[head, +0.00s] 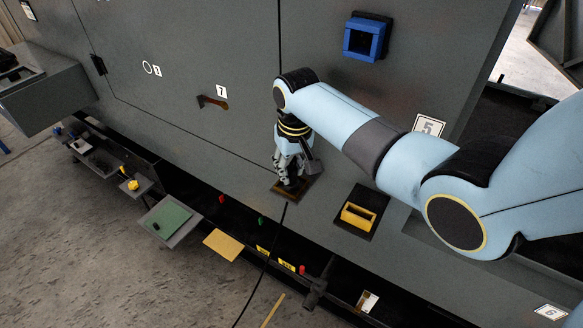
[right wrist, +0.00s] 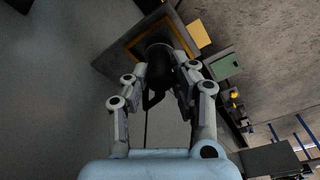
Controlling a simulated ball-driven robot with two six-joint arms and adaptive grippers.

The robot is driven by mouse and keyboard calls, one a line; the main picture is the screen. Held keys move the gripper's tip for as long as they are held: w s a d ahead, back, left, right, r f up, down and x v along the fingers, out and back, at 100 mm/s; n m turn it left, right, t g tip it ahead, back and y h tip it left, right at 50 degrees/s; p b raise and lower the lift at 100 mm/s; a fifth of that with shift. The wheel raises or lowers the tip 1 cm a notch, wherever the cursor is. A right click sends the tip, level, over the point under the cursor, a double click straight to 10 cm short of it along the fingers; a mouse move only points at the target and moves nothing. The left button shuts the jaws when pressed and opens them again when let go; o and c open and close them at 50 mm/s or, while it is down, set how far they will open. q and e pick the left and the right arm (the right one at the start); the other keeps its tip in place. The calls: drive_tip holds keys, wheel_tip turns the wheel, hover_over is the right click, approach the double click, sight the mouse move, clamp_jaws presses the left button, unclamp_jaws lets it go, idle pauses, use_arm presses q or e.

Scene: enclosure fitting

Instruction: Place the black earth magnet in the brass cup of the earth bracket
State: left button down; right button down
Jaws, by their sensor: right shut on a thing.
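My right gripper (head: 290,182) is at the grey enclosure wall, right over the earth bracket (head: 308,187), a small brown, brass-edged plate. In the right wrist view its fingers (right wrist: 160,84) are shut on the black earth magnet (right wrist: 157,66), a dark cylinder. The magnet's far end lies in front of the bracket's square brass frame (right wrist: 133,45). The fingers and magnet hide the cup, so I cannot tell whether the magnet is seated in it. My left gripper is not in view.
A yellow holder (head: 358,216) on a black plate is right of the bracket, and a blue square socket (head: 367,38) is above. A black cable (head: 258,275) runs below the bracket. A green-topped shelf (head: 167,219) and a yellow plate (head: 223,245) jut out lower left.

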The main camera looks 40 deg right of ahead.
sight(294, 185)
drive_tip(key=shift+f, duration=0.1)
drive_tip(key=c, duration=1.1)
unclamp_jaws()
wheel_tip(294, 185, up, 12)
drive_tip(key=s+p, duration=0.1)
drive_tip(key=shift+s+a, duration=0.15)
drive_tip(key=shift+s, duration=0.05)
